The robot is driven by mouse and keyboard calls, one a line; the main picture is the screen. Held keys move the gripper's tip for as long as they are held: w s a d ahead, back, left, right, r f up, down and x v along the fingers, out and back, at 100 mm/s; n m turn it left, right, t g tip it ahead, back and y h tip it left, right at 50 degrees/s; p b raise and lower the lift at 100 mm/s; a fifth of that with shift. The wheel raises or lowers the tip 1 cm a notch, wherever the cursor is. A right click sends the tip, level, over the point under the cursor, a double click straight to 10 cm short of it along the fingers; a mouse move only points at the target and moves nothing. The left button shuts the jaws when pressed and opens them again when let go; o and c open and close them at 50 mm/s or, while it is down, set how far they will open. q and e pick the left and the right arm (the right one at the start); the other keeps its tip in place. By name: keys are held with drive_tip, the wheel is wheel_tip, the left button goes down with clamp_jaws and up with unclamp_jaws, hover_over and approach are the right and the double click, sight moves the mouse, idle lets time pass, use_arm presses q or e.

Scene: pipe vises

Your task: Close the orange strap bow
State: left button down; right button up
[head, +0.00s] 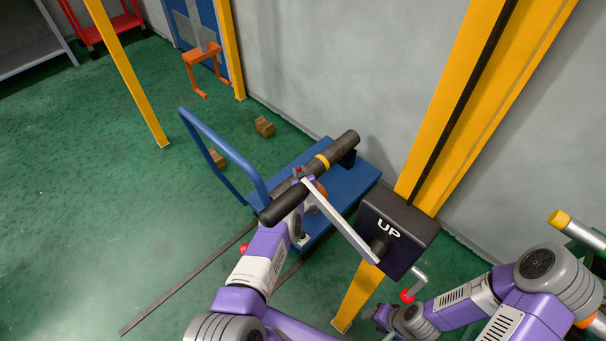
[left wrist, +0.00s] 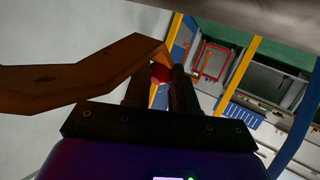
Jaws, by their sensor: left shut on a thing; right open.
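The orange strap bow (left wrist: 85,80) runs from the left into my left gripper (left wrist: 162,85) in the left wrist view. That gripper is shut on the bow, and a small red part (left wrist: 160,72) shows between its fingers. In the head view my left gripper (head: 301,177) is at the dark pipe (head: 338,151), by its middle. An orange piece of the bow (head: 320,187) shows just right of the gripper. The rest is hidden by the gripper and a grey bar. My right gripper (head: 376,314) is low at the right, below the box; its fingers are hard to make out.
A grey crank bar (head: 342,222) runs from the pipe to a black box (head: 398,230) marked UP on a yellow post (head: 458,90). A red-knobbed handle (head: 407,295) hangs below it. The pipe lies above a blue cart (head: 352,188). An orange bracket (head: 190,59) is further back.

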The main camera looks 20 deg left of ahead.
use_arm(q)
drive_tip(key=shift+w+a+r, duration=0.1)
drive_tip(key=shift+a+r, duration=0.1)
drive_tip(key=shift+a, duration=0.3)
drive_tip(key=c, duration=0.9)
unclamp_jaws()
drive_tip(key=shift+d+f, duration=0.1)
drive_tip(key=shift+f, duration=0.05)
drive_tip(key=shift+d, duration=0.1)
drive_tip(key=shift+s+d+r+p, duration=0.3)
drive_tip(key=shift+s+p, duration=0.1)
drive_tip(key=shift+p, duration=0.2)
drive_tip(key=p+v, duration=0.4)
drive_tip(key=v, duration=0.2)
drive_tip(key=shift+s+d+p, duration=0.1)
drive_tip(key=shift+s+p, duration=0.15)
drive_tip(key=shift+p, duration=0.1)
drive_tip(key=shift+c, duration=0.6)
